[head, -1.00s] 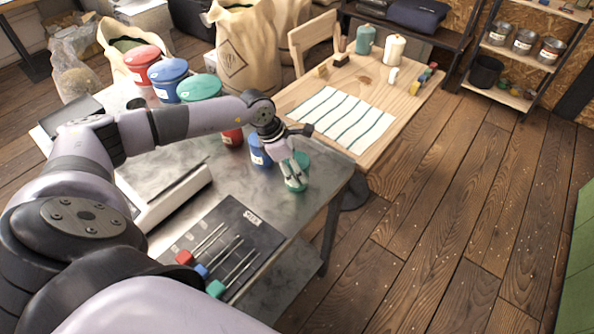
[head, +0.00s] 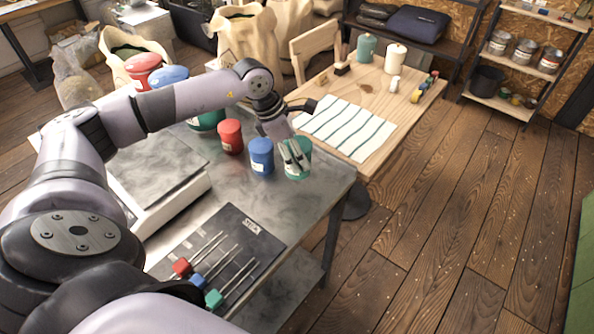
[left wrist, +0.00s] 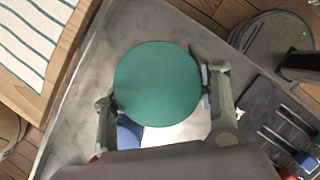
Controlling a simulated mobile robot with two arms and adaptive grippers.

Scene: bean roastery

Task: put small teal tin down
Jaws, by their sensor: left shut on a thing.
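The small teal tin (head: 304,171) is at the right end of the grey metal table (head: 226,188), right of the small blue tin (head: 261,157). My left gripper (head: 294,157) comes down on it from above and is shut on it. In the left wrist view, the tin's round teal lid (left wrist: 157,83) lies between the two fingers of the left gripper (left wrist: 157,91). The tin looks upright. Whether its base touches the table cannot be told. My right gripper is not in view.
A small red tin (head: 230,137) stands left of the blue one. A black mat (head: 255,228) with red, blue and teal handled tools lies nearer. A wooden table (head: 400,121) with a striped cloth (head: 346,130) stands beyond. Bare metal surrounds the teal tin's front side.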

